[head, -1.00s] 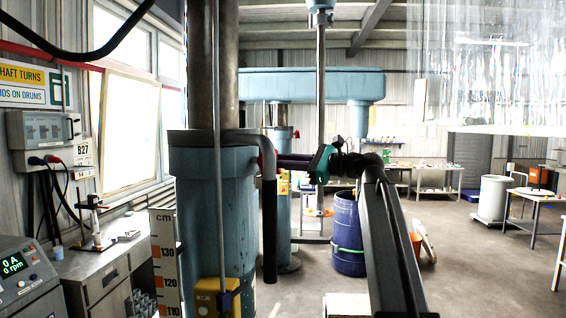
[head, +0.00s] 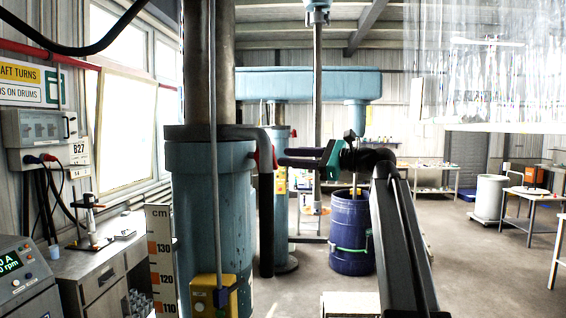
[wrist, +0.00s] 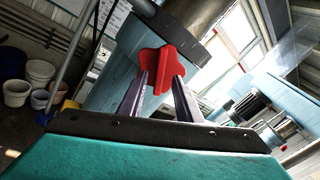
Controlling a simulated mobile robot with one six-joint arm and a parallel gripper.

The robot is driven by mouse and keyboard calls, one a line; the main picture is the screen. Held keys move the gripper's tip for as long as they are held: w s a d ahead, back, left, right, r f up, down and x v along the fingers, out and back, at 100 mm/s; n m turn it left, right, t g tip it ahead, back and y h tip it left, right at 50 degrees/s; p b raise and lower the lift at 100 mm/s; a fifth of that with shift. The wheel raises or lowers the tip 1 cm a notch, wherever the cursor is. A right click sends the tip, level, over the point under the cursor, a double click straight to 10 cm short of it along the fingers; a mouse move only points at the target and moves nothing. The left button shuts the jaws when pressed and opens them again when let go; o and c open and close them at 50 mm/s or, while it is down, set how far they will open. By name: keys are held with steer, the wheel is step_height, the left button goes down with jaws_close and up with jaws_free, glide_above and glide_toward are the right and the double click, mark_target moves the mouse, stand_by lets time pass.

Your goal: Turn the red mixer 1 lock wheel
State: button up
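The red lock wheel (wrist: 160,66) has a lobed shape and sits on the blue column just below its dark collar in the wrist view. In the head view only a small red part of the wheel (head: 275,157) shows at the column's right side, beside a bent grey pipe. My gripper (wrist: 163,78) has a teal body and two dark fingers spread apart, with a red lobe between their tips. Whether the fingers touch the lobe is unclear. In the head view my gripper (head: 283,157) reaches left to the wheel, its fingers apart.
The thick blue column (head: 212,215) stands close on the left, with a yellow box (head: 213,297) and a height scale (head: 161,262) at its lower part. A blue drum (head: 350,238) stands behind my arm. Tables stand at the right, with open floor before them.

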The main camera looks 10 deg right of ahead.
steer(key=b+v, duration=0.3)
steer(key=v, duration=0.7)
steer(key=shift+b, duration=0.3)
